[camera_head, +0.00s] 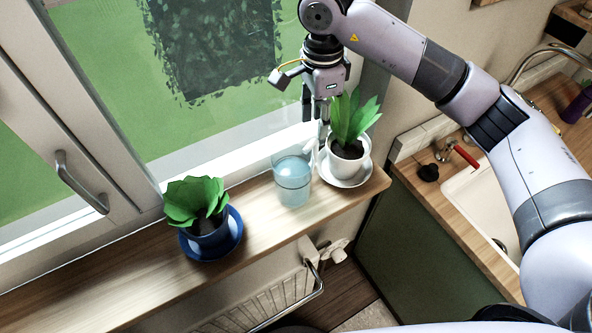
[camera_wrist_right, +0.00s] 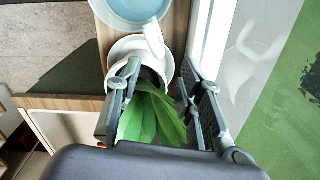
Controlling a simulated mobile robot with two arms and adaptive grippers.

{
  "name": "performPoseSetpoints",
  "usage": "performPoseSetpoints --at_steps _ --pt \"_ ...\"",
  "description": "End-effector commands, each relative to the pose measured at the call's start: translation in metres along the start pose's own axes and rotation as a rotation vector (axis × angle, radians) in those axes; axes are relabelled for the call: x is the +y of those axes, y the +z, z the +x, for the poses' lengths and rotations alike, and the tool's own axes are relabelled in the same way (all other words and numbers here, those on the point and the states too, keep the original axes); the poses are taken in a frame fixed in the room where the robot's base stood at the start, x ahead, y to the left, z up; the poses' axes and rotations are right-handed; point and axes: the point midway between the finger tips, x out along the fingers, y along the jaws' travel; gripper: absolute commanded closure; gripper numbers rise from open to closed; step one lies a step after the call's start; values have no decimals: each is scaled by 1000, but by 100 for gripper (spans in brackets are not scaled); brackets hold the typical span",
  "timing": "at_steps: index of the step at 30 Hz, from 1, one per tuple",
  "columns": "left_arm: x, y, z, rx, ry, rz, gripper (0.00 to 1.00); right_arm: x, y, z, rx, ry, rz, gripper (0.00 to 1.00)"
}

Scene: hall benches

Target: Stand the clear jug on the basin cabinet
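The clear jug (camera_head: 292,182) holds bluish water and stands upright on the wooden windowsill, between two potted plants. In the right wrist view the jug (camera_wrist_right: 137,8) is cut off by the top edge, with a pale handle-like part (camera_wrist_right: 154,40) pointing toward my gripper. My right gripper (camera_head: 322,132) points down beside the white pot's leaves, just right of the jug. In the wrist view its fingers (camera_wrist_right: 160,95) are apart, with nothing clearly held between them. The basin cabinet (camera_head: 438,197) is at the right, with a wooden top and green front. My left gripper is out of view.
A plant in a white pot (camera_head: 346,166) on a saucer stands close right of the jug; its leaves show below my fingers. A blue-potted plant (camera_head: 207,240) stands left. The cabinet top bears a sink (camera_head: 487,205), a dark small object (camera_head: 428,172) and a red-handled item (camera_head: 466,157).

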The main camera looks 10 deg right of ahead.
Motion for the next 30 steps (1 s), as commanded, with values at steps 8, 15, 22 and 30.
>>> performPoseSetpoints --at_steps 8,15,22,30 --pt "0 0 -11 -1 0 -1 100 1 0 35 -1 1 -1 65" --pt "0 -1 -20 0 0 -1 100 1 0 61 -1 4 0 65" --pt "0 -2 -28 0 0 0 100 0 0 91 -1 1 -1 65" --pt "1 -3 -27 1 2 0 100 0 0 96 -1 0 -2 65"
